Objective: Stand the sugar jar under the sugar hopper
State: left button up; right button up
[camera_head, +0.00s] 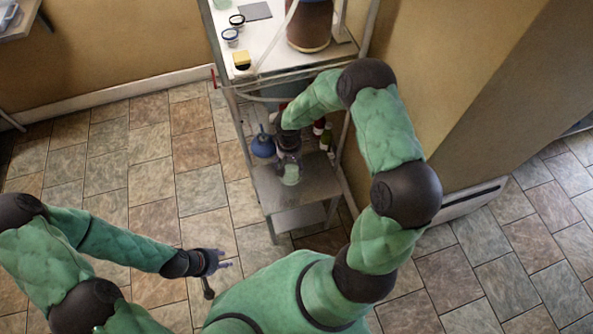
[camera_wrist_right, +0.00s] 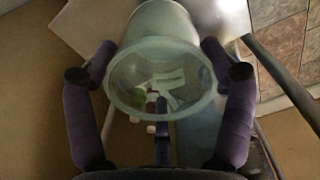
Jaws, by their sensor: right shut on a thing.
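My right gripper (camera_head: 288,152) reaches into the lower part of the metal rack and is shut on a pale, clear jar (camera_head: 290,175), which I take for the sugar jar. In the right wrist view the jar (camera_wrist_right: 156,75) sits between purple fingers, its round open rim towards the camera. Blurred items show through it. In the head view the jar is over the grey lower shelf (camera_head: 310,187); I cannot tell whether it touches. My left gripper (camera_head: 224,260) is open and empty, over the floor left of the rack. I cannot make out the sugar hopper.
A blue round vessel (camera_head: 263,146) stands just left of my right gripper. Bottles (camera_head: 326,140) stand right of it, near the wall. The rack's top holds a brown bucket (camera_head: 310,25), small cups (camera_head: 231,36) and a yellow block (camera_head: 242,60). The floor at left is clear.

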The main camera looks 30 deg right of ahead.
aim_at(295, 164)
jog(key=shift+s+d+f+b, duration=0.15)
jog(key=shift+d+f+b, duration=0.2)
jog(key=shift+d+f, duration=0.75)
jog(key=shift+d+f+b, duration=0.1)
jog(key=shift+f+b, duration=0.9)
jog(key=shift+f, duration=0.75)
jog(key=shift+f, duration=0.15)
jog(key=o, duration=1.6)
jog(key=shift+c, duration=0.2)
